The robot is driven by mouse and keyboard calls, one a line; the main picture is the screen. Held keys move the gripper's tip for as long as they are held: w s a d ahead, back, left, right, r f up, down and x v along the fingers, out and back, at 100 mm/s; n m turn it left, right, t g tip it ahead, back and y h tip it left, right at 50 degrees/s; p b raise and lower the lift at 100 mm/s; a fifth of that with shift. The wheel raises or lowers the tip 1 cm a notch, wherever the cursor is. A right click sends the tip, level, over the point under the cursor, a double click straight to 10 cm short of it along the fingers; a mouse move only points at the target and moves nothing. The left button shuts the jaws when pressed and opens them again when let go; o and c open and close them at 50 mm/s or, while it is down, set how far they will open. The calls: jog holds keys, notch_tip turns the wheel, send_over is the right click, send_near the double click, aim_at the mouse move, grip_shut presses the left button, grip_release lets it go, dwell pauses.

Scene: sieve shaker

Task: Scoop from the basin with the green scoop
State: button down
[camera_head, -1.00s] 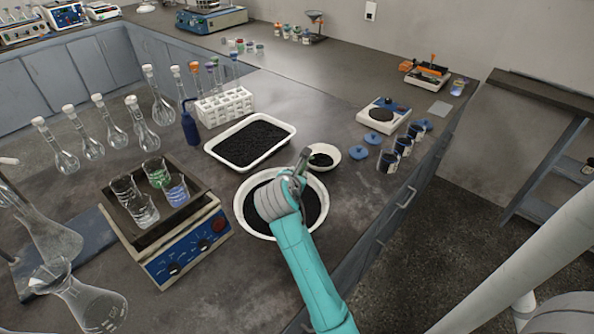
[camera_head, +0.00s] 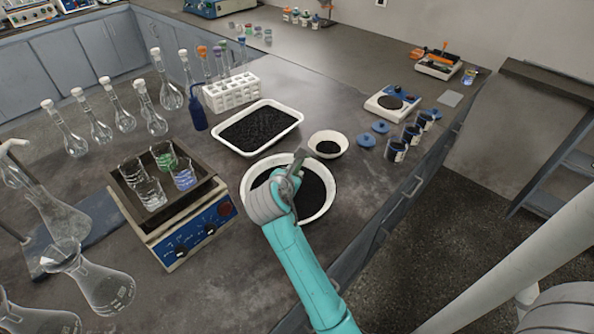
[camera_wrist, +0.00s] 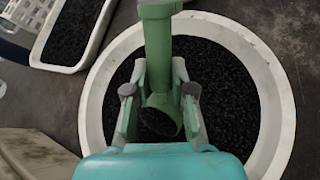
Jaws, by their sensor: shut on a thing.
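The basin is a round white bowl (camera_head: 331,190) of black granules on the bench; in the wrist view its rim (camera_wrist: 284,105) curves around the right side. My gripper (camera_wrist: 160,95) is over the basin, its fingers closed on either side of the green scoop (camera_wrist: 158,45). In the head view my gripper (camera_head: 292,172) hides part of the basin, and the scoop's green is hard to make out.
A white tray of black granules (camera_head: 298,122) lies behind the basin. A small white dish (camera_head: 345,139) stands just beyond it, with dark jars (camera_head: 397,150) to its right.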

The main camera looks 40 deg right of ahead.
aim_at(302, 164)
jog(key=shift+a, duration=0.55)
jog(key=shift+d+f+m+y, duration=0.2)
jog(key=shift+d+m+y, duration=0.1)
jog(key=shift+y, duration=0.4)
jog(key=shift+d+f+m+g+y, duration=0.15)
jog(key=shift+f+y, duration=0.1)
jog(key=shift+y, duration=0.35)
jog(key=shift+d+f+m+g+y, duration=0.15)
jog(key=shift+f+y, duration=0.1)
jog(key=shift+y, duration=0.35)
jog(key=y, duration=0.1)
jog(key=f+y, duration=0.1)
jog(key=y, duration=0.1)
jog(key=shift+d+f+m, duration=0.15)
jog(key=shift+d+m, duration=0.25)
jog(key=shift+d+r+h, duration=0.2)
jog(key=shift+r+h, duration=0.2)
jog(key=shift+r, duration=0.15)
jog(key=shift+d+r+h, duration=0.15)
jog(key=shift+r+h, duration=0.25)
jog(key=shift+r, duration=0.15)
jog(key=shift+d+r+y, duration=0.2)
jog(key=shift+d+y, duration=0.15)
jog(key=shift+y, duration=0.15)
jog(key=shift+d+r+y, duration=0.2)
jog(key=shift+d+y, duration=0.15)
jog(key=shift+y, duration=0.75)
jog(key=shift+d+r+m+y, duration=0.1)
jog(key=shift+m+y, duration=0.2)
jog(key=shift+y, duration=0.2)
